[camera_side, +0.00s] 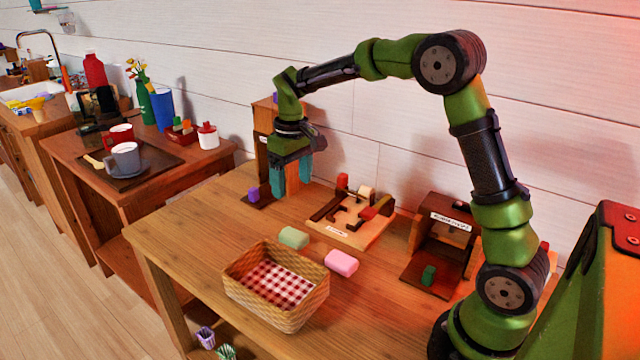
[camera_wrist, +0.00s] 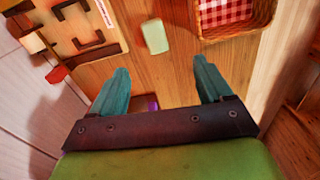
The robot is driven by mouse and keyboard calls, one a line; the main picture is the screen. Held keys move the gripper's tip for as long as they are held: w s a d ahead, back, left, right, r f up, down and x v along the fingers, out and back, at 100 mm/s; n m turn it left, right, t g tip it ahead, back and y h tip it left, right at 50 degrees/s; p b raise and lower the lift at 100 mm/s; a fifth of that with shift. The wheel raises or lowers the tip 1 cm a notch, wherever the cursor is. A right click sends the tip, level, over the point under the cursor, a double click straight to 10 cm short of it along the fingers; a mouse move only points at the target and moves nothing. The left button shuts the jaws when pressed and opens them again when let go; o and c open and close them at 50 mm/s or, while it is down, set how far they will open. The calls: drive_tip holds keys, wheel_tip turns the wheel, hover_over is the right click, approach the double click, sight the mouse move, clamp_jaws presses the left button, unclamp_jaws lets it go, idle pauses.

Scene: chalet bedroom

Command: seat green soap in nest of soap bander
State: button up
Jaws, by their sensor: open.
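The pale green soap (camera_side: 293,237) lies on the wooden table between the wicker basket and a light wooden fixture. In the wrist view the green soap (camera_wrist: 155,37) lies beyond my fingertips, a little left of centre. The light wooden fixture with dark brackets (camera_side: 348,216), which looks like the soap bander, has a recess between its brackets; part of the fixture (camera_wrist: 75,30) shows at upper left in the wrist view. Its label is too small to read. My gripper (camera_side: 291,176) is open and empty above the table, behind the soap; its teal fingers (camera_wrist: 161,70) are apart.
A wicker basket (camera_side: 300,318) with checked cloth stands at the front, with pink soap (camera_side: 341,263) beside it. A tall wooden stand (camera_side: 265,150) with a purple block (camera_side: 253,194) is close to my gripper. A dark wooden device (camera_side: 440,235) stands right. The left tabletop is clear.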

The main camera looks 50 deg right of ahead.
drive_tip(key=w+r+n, duration=0.1)
drive_tip(key=r, duration=0.1)
hover_over(295, 234)
drive_tip(key=f, duration=1.1)
drive_tip(key=shift+a+f, duration=0.35)
drive_tip(key=shift+f, duration=0.05)
drive_tip(key=shift+s+d+f, duration=0.1)
drive_tip(key=shift+d+f, duration=0.05)
drive_tip(key=shift+f, duration=1.25)
drive_tip(key=shift+d+f, duration=0.1)
drive_tip(key=shift+f, duration=1.3)
drive_tip(key=c, duration=1.2)
drive_tip(key=shift+r, duration=0.15)
